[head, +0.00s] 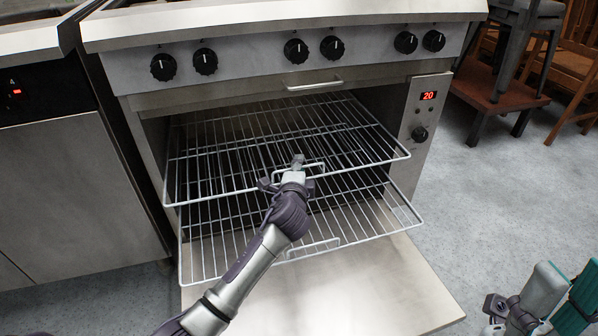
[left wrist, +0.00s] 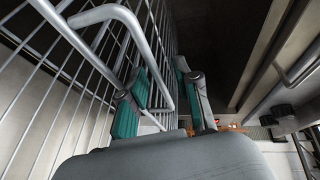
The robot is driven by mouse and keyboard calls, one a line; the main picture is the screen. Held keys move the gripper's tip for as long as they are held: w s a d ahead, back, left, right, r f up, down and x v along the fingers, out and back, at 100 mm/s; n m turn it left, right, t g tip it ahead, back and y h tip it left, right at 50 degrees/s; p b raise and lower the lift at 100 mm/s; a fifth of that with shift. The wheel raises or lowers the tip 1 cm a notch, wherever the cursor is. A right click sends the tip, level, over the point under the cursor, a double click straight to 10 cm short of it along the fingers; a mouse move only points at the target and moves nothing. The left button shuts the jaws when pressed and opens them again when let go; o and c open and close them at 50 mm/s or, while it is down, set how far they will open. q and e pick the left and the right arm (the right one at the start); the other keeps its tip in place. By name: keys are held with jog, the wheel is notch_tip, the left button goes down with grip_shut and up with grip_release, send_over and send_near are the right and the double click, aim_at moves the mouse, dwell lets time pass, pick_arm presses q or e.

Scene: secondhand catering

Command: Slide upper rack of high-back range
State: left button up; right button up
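The high-back range (head: 240,62) has its oven open. The upper rack (head: 240,165), a wire grid, sticks partly out of the cavity. Its front handle loop (head: 315,166) is partly hidden by my left gripper (head: 290,178). In the left wrist view, the fingers of that gripper (left wrist: 163,85) stand apart with teal pads, and part of the handle loop (left wrist: 125,15) passes between them. I cannot tell whether they touch it. My right gripper (head: 508,312) is at the bottom right, away from the range; its opening is unclear.
A lower rack (head: 350,222) with its own handle also sticks out below. The oven door (head: 350,295) lies folded down in front. A steel appliance (head: 75,185) stands close at the left. Stacked furniture (head: 500,95) is at the back right; the grey floor (head: 480,200) at right is clear.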

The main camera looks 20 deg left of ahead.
pick_arm(q)
jog(key=shift+w, duration=0.2)
grip_shut()
dwell(0.3)
